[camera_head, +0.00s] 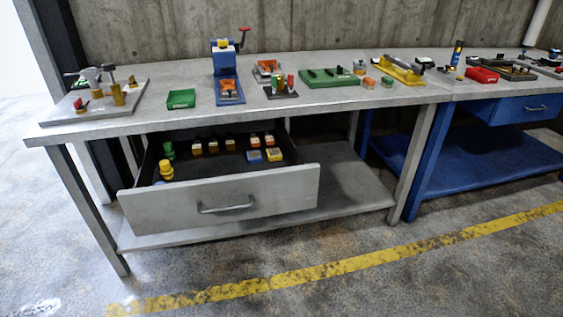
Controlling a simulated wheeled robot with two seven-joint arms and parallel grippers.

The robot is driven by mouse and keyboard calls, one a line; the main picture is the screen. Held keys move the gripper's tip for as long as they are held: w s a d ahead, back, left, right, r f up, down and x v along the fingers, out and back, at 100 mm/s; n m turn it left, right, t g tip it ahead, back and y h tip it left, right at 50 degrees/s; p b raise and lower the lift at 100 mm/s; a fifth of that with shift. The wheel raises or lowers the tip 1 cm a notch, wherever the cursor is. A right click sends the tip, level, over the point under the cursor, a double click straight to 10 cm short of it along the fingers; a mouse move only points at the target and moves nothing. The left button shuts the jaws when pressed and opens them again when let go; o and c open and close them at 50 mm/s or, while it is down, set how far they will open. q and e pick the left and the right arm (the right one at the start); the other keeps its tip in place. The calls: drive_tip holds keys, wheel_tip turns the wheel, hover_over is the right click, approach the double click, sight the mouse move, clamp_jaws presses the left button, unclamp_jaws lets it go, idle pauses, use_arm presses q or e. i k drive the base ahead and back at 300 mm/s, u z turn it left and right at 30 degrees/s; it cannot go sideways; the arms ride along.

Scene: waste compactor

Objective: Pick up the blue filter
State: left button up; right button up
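An open grey drawer (222,202) under the workbench holds several small parts. A small blue piece (160,182) shows at the drawer's left front, below a yellow round part (166,169) and partly hidden by the drawer front. I cannot tell which of these is the blue filter. Neither of my grippers is in view.
The grey workbench (170,82) carries a blue press (226,70), a green tray (181,99), a green board (328,77) and a grey plate with fixtures (95,105). A blue bench (450,150) adjoins at right. The floor in front is clear.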

sight(253, 157)
drive_tip(key=z, duration=0.95)
drive_tip(key=i, duration=1.15)
drive_tip(key=u, duration=1.35)
